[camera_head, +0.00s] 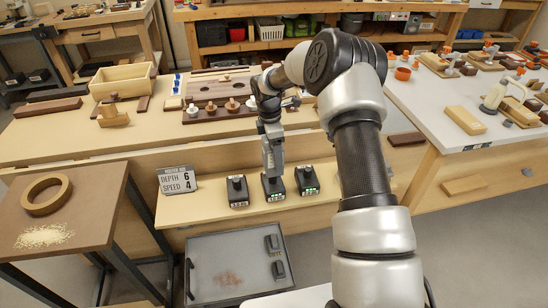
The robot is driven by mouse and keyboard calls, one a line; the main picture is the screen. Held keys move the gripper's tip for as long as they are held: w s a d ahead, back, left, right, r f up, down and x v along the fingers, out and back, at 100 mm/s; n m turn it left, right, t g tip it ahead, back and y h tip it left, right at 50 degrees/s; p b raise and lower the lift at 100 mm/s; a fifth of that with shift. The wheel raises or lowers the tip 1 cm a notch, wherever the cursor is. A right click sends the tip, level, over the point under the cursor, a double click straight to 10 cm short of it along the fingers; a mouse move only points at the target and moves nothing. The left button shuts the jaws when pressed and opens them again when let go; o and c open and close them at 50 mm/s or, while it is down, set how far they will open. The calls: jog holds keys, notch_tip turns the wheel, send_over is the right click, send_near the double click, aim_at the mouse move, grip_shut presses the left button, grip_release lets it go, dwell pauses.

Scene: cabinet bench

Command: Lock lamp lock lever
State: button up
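I cannot pick out a lamp lock lever for certain at this size. My gripper (271,172) points down at the middle one of three small black units on the lower ledge, and its tip hides part of that unit. The middle unit (273,189) shows green lights. The right unit (307,180) also shows green lights, and the left unit (238,191) shows a pale label. I cannot tell whether my gripper touches the middle unit or whether its fingers are open or shut. A cream, hook-shaped item (494,96) stands on the right bench; I cannot tell whether it is a lamp.
A sign (177,180) reading "DEPTH 6, SPEED 4" stands left of the units. A wooden box (123,80) and a board with knobs (220,92) occupy the bench. A grey tray (215,268) sits below.

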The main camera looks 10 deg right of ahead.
jog(key=shift+f+b, duration=1.9)
jog(key=shift+f, duration=0.95)
jog(key=shift+f, duration=0.45)
jog(key=o, duration=1.1)
jog(key=shift+o, duration=0.2)
jog(key=shift+a+r+p, duration=0.15)
jog(key=shift+r+p, duration=1.05)
jog(key=shift+r, duration=0.65)
jog(key=shift+a+r+p, duration=0.2)
jog(key=shift+r+p, duration=0.95)
jog(key=shift+r, duration=0.65)
jog(key=shift+a+r+p, duration=0.15)
jog(key=shift+r+p, duration=1.05)
jog(key=shift+r, duration=0.65)
